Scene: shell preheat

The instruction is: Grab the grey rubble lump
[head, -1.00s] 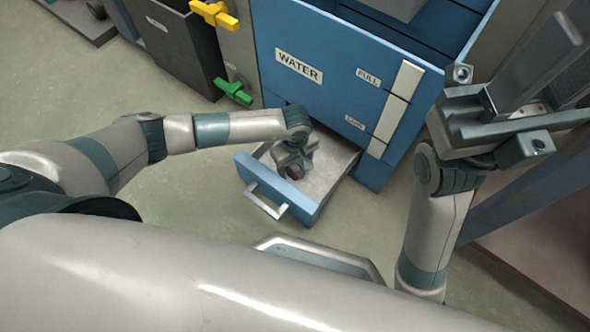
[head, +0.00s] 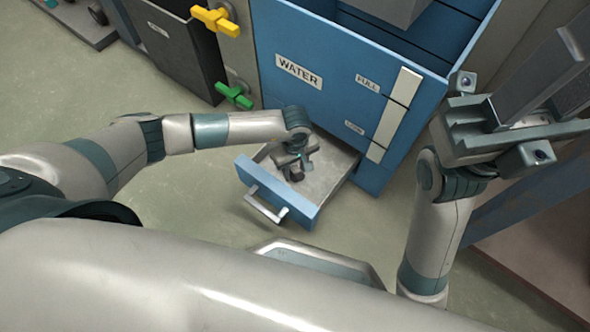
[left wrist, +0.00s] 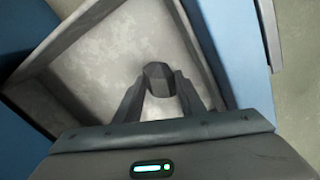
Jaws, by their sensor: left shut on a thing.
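The grey rubble lump (left wrist: 158,78) is a small, dark, faceted piece between the fingertips of my left gripper (left wrist: 160,90) in the left wrist view. The fingers press on it from both sides. In the head view my left gripper (head: 294,170) points down into the open drawer (head: 335,165), and the lump is hard to pick out there. I cannot tell whether the lump touches the drawer floor. My right gripper (head: 535,95) is raised at the right, away from the drawer; its jaw gap is not clear.
The drawer's blue front and metal handle (head: 265,205) face my base. A blue tank labelled WATER (head: 300,70) rises behind it. A yellow valve (head: 215,18) and a green valve (head: 234,95) stick out at the left. Floor left of the drawer is clear.

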